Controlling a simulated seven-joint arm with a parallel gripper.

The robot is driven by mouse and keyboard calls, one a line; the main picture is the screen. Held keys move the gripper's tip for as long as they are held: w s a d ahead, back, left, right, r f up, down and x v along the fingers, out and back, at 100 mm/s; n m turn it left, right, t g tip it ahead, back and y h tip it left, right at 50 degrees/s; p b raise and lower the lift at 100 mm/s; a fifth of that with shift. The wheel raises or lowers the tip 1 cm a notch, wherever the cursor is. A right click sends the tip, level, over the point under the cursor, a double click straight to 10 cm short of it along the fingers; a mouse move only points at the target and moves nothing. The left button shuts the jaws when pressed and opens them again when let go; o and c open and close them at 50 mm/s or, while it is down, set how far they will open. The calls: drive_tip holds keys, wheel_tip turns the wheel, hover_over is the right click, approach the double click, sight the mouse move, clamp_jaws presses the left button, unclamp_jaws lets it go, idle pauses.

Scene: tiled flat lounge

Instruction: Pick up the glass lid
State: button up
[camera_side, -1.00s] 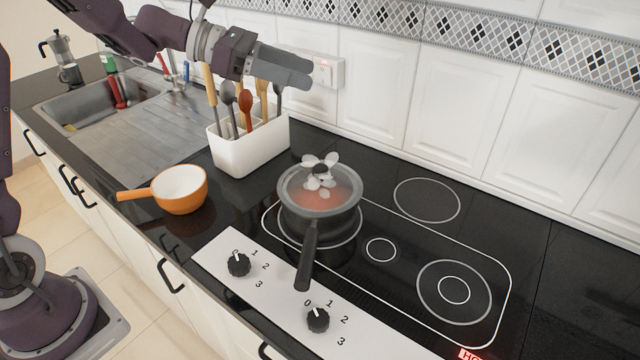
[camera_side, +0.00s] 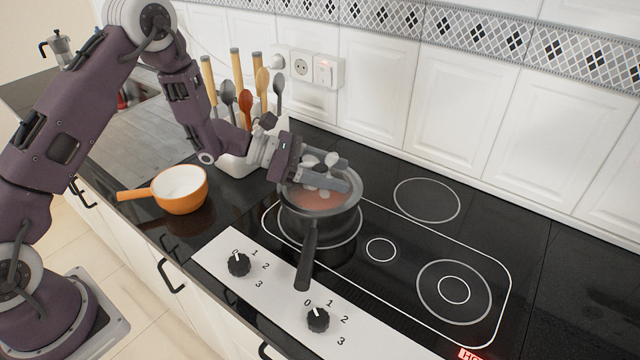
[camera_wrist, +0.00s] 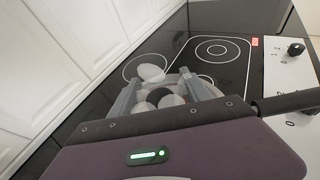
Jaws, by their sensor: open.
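The glass lid (camera_side: 318,200) lies on a dark pot (camera_side: 308,223) on the left cooking zone; reddish contents show through it. Its dark knob (camera_wrist: 158,95) shows in the wrist view, surrounded by several pale, translucent round shapes, perhaps steam puffs. My gripper (camera_side: 338,176) is low over the lid, fingers pointing right, and hides much of the knob area in the side view. In the wrist view my gripper (camera_wrist: 160,84) has its fingers apart, one on each side of the knob. I cannot tell whether they touch it.
The pot's handle (camera_side: 308,255) points to the front. An orange saucepan (camera_side: 180,190) stands to the left. A white utensil holder (camera_side: 240,163) with several tall utensils stands behind my arm. The white tiled wall is close behind. The hob's right side is clear.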

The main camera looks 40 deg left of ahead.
clamp_jaws()
drive_tip(key=shift+r, duration=0.15)
